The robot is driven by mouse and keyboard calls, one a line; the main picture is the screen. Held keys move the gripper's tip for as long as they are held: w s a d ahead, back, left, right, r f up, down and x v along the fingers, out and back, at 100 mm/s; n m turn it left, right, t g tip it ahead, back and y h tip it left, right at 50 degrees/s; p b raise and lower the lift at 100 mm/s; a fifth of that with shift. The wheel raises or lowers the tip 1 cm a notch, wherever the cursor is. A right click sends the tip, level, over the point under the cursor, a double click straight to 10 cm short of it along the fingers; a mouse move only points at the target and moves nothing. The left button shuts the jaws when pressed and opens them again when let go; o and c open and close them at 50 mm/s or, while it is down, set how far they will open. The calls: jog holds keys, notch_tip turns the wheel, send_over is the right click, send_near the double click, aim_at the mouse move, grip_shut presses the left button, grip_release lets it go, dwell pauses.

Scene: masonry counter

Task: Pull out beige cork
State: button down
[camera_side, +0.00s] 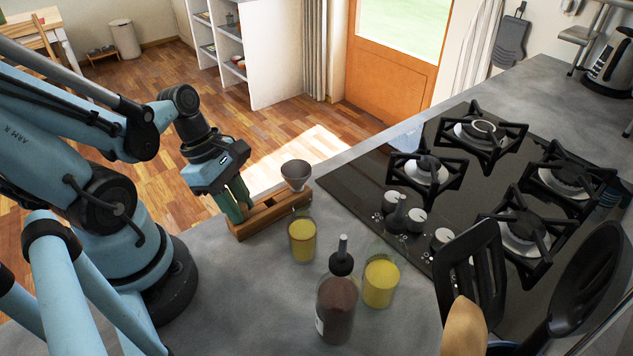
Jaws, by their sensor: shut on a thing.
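My gripper (238,203) points down at the left end of a wooden rack (269,216) on the grey counter. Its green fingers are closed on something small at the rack. The fingers hide most of what they hold, and I cannot make out a beige cork clearly. A grey funnel-shaped cup (296,173) stands at the right end of the rack, apart from my gripper. A dark bottle (337,306) with a black and grey pourer stands upright nearer the camera.
Two glasses of yellow liquid, one (302,241) in front of the rack and one (380,282) by the bottle, stand on the counter (236,288). A gas hob (455,190) lies to the right.

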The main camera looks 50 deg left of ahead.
jog(key=shift+r, duration=1.15)
dwell(0.4)
jog(key=shift+r, duration=1.45)
